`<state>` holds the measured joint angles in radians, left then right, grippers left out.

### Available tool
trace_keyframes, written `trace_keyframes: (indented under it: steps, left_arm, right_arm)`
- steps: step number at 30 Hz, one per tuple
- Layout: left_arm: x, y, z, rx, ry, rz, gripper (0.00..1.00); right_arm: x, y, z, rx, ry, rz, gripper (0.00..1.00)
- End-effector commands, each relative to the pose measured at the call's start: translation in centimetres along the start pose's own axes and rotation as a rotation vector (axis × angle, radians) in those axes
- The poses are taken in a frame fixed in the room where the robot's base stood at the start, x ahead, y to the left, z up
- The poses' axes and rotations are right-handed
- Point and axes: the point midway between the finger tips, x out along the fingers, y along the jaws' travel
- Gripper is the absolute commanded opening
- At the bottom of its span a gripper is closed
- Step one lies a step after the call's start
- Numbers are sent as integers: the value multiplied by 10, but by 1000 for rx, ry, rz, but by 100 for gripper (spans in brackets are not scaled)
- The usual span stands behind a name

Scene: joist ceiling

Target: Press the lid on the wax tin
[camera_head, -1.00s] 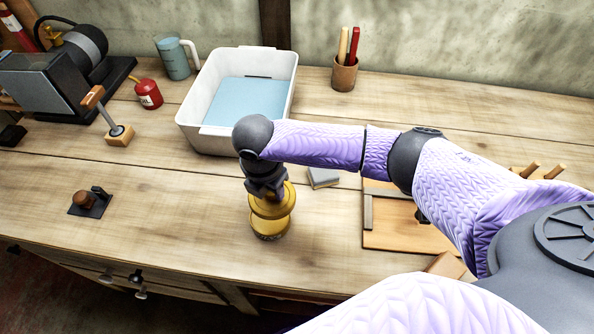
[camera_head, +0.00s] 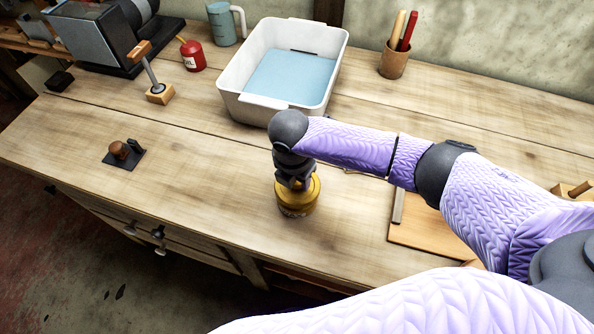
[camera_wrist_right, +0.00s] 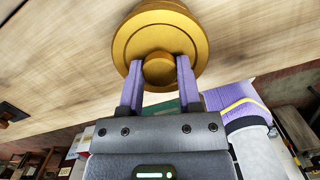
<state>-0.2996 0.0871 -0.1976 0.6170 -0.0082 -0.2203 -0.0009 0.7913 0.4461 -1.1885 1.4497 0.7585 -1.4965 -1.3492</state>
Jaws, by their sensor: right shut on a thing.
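The wax tin (camera_head: 297,210) stands upright on the bench near the front edge. The round gold lid (camera_head: 313,190) is at its top, level as far as I can see; I cannot tell whether it is fully seated. My right gripper (camera_head: 298,183) points down over the tin and hides part of the lid. In the right wrist view its fingers (camera_wrist_right: 158,72) are shut on the knob in the middle of the lid (camera_wrist_right: 133,40). My left gripper is not in view.
A white tub (camera_head: 235,103) stands behind the tin. A small black fixture with a brown knob (camera_head: 120,152) lies to the left. A wooden board (camera_head: 425,230) lies to the right, partly under my arm.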

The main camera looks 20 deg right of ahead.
Motion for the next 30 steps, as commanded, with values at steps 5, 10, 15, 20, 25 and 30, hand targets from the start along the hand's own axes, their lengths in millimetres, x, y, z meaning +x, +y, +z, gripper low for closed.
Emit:
trace_keyframes:
  steps: [5,10,15,20,25,30]
  left_arm:
    - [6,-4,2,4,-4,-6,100]
    - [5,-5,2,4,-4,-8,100]
    - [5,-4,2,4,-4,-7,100]
    - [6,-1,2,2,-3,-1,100]
    - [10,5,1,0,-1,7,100]
    - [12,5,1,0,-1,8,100]
  right_arm:
    - [9,0,-1,-1,0,0,0]
    - [8,0,-1,0,0,0,0]
    - [7,0,-1,0,0,0,0]
    - [10,0,-1,0,0,0,0]
    - [16,0,-2,0,1,-1,0]
    - [22,0,-3,0,1,0,0]
